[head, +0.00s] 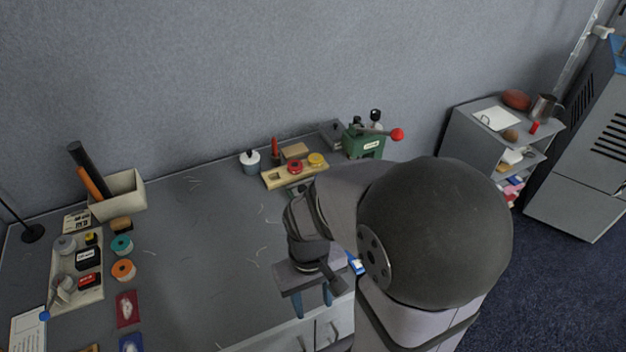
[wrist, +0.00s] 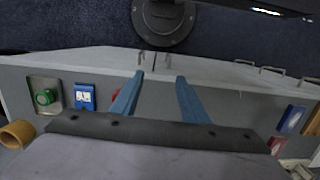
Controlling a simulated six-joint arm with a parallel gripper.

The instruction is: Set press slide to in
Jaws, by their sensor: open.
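A green press (head: 364,143) with a red-knobbed lever stands at the back right of the table, against the wall. Its slide cannot be made out at this size. My gripper (head: 312,300) hangs over the front edge of the table, well in front of the press. Its two blue fingers also show in the wrist view (wrist: 159,76), spread apart with nothing between them. The press is not recognisable in the wrist view. My arm hides part of the table in front of the press.
A wooden tray (head: 279,181) with red and yellow round pieces sits left of the press, beside a white jar (head: 250,161). A bin (head: 118,194) and a loaded tray (head: 94,292) stand at left. The middle table is mostly clear.

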